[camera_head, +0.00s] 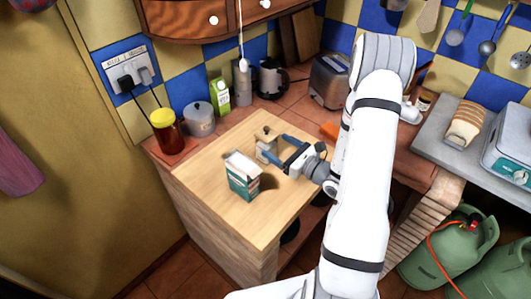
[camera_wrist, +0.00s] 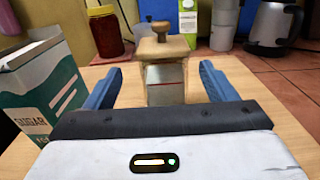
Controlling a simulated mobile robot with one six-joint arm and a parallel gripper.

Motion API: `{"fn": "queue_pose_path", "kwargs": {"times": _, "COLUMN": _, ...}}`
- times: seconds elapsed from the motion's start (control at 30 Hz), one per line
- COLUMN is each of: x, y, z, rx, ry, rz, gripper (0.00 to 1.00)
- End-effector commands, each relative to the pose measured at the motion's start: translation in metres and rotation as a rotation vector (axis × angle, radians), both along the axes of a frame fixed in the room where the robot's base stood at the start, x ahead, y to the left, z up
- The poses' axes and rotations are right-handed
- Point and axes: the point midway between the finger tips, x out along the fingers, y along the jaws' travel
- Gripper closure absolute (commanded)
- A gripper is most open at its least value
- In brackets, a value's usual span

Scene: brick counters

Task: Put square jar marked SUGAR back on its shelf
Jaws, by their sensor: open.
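A small square jar (camera_head: 264,146) with a wooden lid and knob stands upright on the pale wooden worktop (camera_head: 255,222). In the wrist view the jar (camera_wrist: 165,82) is between and slightly beyond my blue fingertips, with gaps on both sides. No lettering is readable on it. My gripper (camera_head: 272,146) is open and empty, low over the worktop and facing the jar; it also shows in the wrist view (camera_wrist: 160,75). A teal and white carton (camera_head: 243,178) stands beside my gripper; in the wrist view this carton (camera_wrist: 40,100) reads SUGAR.
A red jar with a yellow lid (camera_head: 168,133), a grey canister (camera_head: 199,120), a green carton (camera_head: 219,97) and a kettle (camera_head: 270,78) line the back. A wooden wall cabinet (camera_head: 180,20) hangs above. The worktop's front is clear.

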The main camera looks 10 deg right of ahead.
Motion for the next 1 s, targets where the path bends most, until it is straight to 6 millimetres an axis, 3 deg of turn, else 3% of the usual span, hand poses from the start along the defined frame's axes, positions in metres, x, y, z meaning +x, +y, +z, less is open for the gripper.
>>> {"fn": "queue_pose_path", "kwargs": {"times": 0.13, "x": 0.0, "y": 0.0, "z": -0.013, "rx": 0.0, "ry": 0.0, "rz": -0.001, "gripper": 0.22}}
{"fn": "queue_pose_path", "kwargs": {"times": 0.47, "x": 0.026, "y": 0.018, "z": -0.01, "rx": -0.001, "ry": 0.001, "rz": 0.001, "gripper": 0.22}}
{"fn": "queue_pose_path", "kwargs": {"times": 0.73, "x": 0.059, "y": 0.037, "z": -0.009, "rx": -0.001, "ry": -0.001, "rz": 0.0, "gripper": 0.22}}
{"fn": "queue_pose_path", "kwargs": {"times": 1.0, "x": 0.066, "y": 0.041, "z": -0.011, "rx": 0.0, "ry": 0.0, "rz": -0.003, "gripper": 0.22}}
